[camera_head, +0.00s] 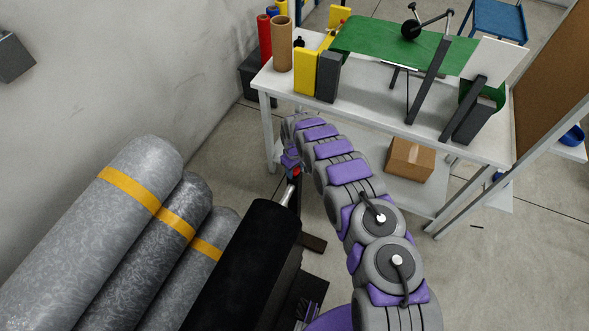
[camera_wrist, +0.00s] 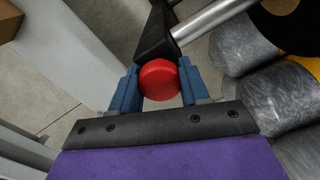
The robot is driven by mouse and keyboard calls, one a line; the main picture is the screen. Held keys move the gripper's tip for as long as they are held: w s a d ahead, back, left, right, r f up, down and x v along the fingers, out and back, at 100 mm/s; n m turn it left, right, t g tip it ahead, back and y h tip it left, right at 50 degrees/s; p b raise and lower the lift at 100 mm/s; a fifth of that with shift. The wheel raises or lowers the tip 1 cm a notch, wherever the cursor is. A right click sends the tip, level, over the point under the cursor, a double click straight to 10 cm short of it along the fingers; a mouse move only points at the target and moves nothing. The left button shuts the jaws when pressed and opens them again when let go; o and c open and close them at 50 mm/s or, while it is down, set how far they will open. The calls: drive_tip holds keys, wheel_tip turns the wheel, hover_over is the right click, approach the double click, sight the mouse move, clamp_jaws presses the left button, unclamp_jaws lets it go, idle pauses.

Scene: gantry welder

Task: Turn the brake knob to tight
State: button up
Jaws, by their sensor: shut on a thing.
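The brake knob (camera_wrist: 159,79) is a round red knob at the end of a black bracket (camera_wrist: 157,35), next to a silver shaft (camera_wrist: 212,20). In the wrist view my gripper (camera_wrist: 160,84) has its two blue fingers on either side of the knob, shut on it. In the head view my gripper (camera_head: 291,162) is at the far end of my arm, beside the end of the black roll (camera_head: 250,255). Only a small red bit of the knob (camera_head: 297,171) shows there. No tight or loose marking is readable.
Several grey rolls with yellow bands (camera_head: 130,190) lie at the left by the wall. A white workbench (camera_head: 380,105) with a green sheet (camera_head: 380,45) stands behind my gripper. A cardboard box (camera_head: 409,160) sits on its lower shelf. Floor at the right is mostly clear.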

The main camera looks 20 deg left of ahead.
drive_tip(key=m, duration=1.2)
drive_tip(key=shift+m, duration=0.3)
idle(0.4)
drive_tip(key=o, duration=0.9)
drive_tip(key=shift+w+a+f, duration=0.1)
drive_tip(key=shift+f, duration=0.05)
wheel_tip(320, 180, up, 17)
drive_tip(key=shift+a+r+p, duration=0.1)
drive_tip(key=shift+r+p, duration=0.1)
drive_tip(key=shift+p, duration=0.85)
